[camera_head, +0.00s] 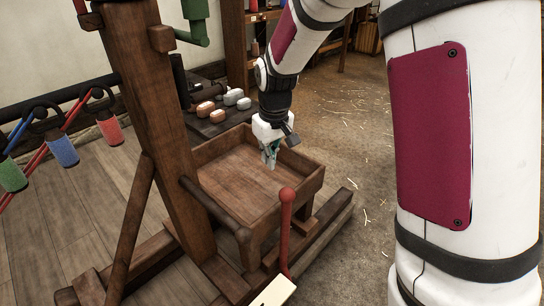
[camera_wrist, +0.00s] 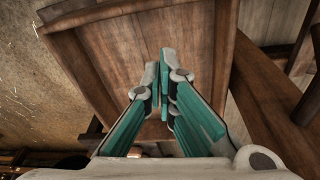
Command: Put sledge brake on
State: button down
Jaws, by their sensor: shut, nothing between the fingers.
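A red lever with a round knob (camera_head: 286,230), which looks like the sledge brake, stands almost upright at the near side of the wooden sledge in the head view. A pale plate with a dark mark (camera_head: 273,292) is at its foot, cut by the frame's bottom edge. My gripper (camera_head: 270,160) is shut and empty above the sledge's open wooden tray (camera_head: 308,188), behind and a little left of the knob. In the wrist view my teal fingers (camera_wrist: 160,75) are together over the bare tray (camera_wrist: 115,45). The lever does not show in the wrist view.
A thick wooden post (camera_head: 150,110) rises left of the tray, with a round wooden bar (camera_head: 215,208) beside it. Coloured spools (camera_head: 62,150) on strands hang at the left. Small blocks (camera_head: 212,108) lie behind the tray. The straw-strewn floor (camera_head: 355,140) at the right is open.

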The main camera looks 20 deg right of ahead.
jog(key=shift+s+d+f+b, duration=0.2)
jog(key=shift+s+f+b, duration=0.3)
jog(key=shift+f, duration=0.35)
jog(key=shift+s+d+f+b, duration=0.2)
jog(key=shift+s+f+b, duration=0.3)
jog(key=shift+f, duration=0.35)
jog(key=shift+s+d+f+b, duration=0.2)
jog(key=shift+s+f+b, duration=0.3)
jog(key=shift+f, duration=0.35)
jog(key=shift+d, duration=0.1)
